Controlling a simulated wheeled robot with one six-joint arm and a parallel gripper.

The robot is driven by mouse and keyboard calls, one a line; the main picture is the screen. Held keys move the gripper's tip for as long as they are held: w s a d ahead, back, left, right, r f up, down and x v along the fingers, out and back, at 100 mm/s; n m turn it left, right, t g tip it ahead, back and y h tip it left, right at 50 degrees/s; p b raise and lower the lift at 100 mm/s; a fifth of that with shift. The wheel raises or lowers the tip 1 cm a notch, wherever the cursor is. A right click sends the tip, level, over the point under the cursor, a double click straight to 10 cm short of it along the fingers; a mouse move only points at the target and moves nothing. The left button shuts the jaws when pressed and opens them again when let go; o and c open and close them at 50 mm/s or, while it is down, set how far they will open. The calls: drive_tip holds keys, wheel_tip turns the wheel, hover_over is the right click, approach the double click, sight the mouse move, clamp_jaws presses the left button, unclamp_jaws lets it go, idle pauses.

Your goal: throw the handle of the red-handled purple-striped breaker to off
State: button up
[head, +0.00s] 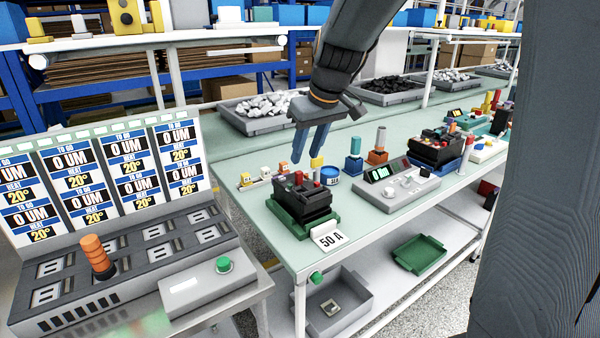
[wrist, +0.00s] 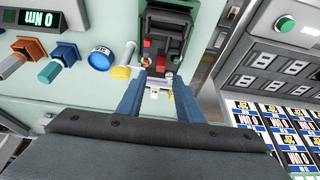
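A black breaker (head: 303,200) stands in a green base near the front left corner of the bench, by a "50 A" card (head: 331,238). Red parts show on its top, and it also shows in the wrist view (wrist: 173,28). I cannot make out a purple stripe or which way a handle lies. A second black breaker unit (head: 437,146) stands farther right on a blue base. My gripper (head: 308,152) points down above and behind the near breaker. In the wrist view my gripper's fingers (wrist: 158,82) are apart with nothing held; their tips are close to the breaker's end.
A blue round tin (head: 330,171), small yellow and white blocks (head: 265,173) and a grey meter box (head: 398,190) surround the near breaker. Blue and orange posts (head: 354,160) stand behind. A grey console with a green button (head: 223,265) is at left.

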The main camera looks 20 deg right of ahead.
sight(299, 172)
drive_tip(key=x, duration=0.6)
drive_tip(key=shift+a+f+p, duration=0.1)
drive_tip(key=shift+f+p, duration=0.15)
drive_tip(key=shift+p, duration=0.1)
clamp_jaws()
